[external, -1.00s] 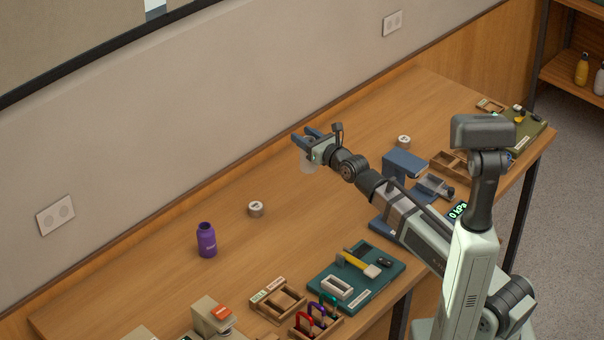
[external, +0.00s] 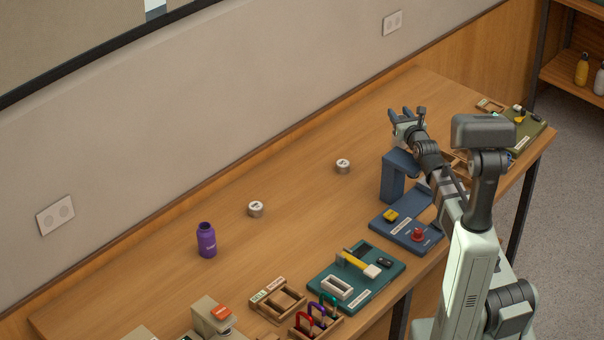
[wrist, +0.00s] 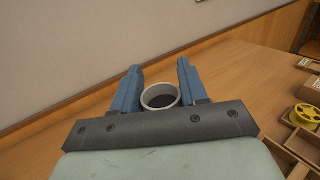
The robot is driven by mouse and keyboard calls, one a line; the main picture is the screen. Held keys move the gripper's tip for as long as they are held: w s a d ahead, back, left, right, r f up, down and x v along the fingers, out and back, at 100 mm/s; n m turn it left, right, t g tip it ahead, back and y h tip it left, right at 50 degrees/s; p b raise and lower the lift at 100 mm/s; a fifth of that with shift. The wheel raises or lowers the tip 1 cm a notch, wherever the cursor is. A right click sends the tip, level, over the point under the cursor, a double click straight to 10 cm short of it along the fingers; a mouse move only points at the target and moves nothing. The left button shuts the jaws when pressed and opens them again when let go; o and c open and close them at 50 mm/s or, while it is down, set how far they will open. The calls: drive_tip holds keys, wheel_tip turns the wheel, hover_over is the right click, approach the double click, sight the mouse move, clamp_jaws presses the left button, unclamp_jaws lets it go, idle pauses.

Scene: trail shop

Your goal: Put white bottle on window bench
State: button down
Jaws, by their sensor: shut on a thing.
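My gripper (external: 403,115) is over the far right part of the wooden bench (external: 300,220), above and behind a blue stand. In the wrist view my gripper (wrist: 157,88) is shut on a white open-topped round thing, seemingly the white bottle (wrist: 145,96). I look down on its pale rim and dark inside; its lower part is hidden. In the external view the held thing is hidden by my gripper. Another white bottle (external: 600,82) shows at the right edge on a shelf. I cannot tell whether the wooden bench is the window bench.
A purple bottle (external: 206,240) and two small round silver pieces (external: 255,209) (external: 343,166) stand on the bench. The blue stand (external: 394,178), a teal board (external: 355,277) and wooden trays (external: 278,301) line the near side.

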drive_tip(key=w+d+m+h, duration=0.2)
drive_tip(key=d+m+h, duration=0.15)
drive_tip(key=d, duration=1.45)
wheel_tip(320, 180, down, 11)
drive_tip(key=w+n+y, duration=0.2)
drive_tip(key=shift+a, duration=0.45)
idle(0.3)
drive_tip(key=shift+f+n, duration=0.25)
idle(0.5)
drive_tip(key=c, duration=0.5)
unclamp_jaws()
drive_tip(key=shift+s, duration=0.1)
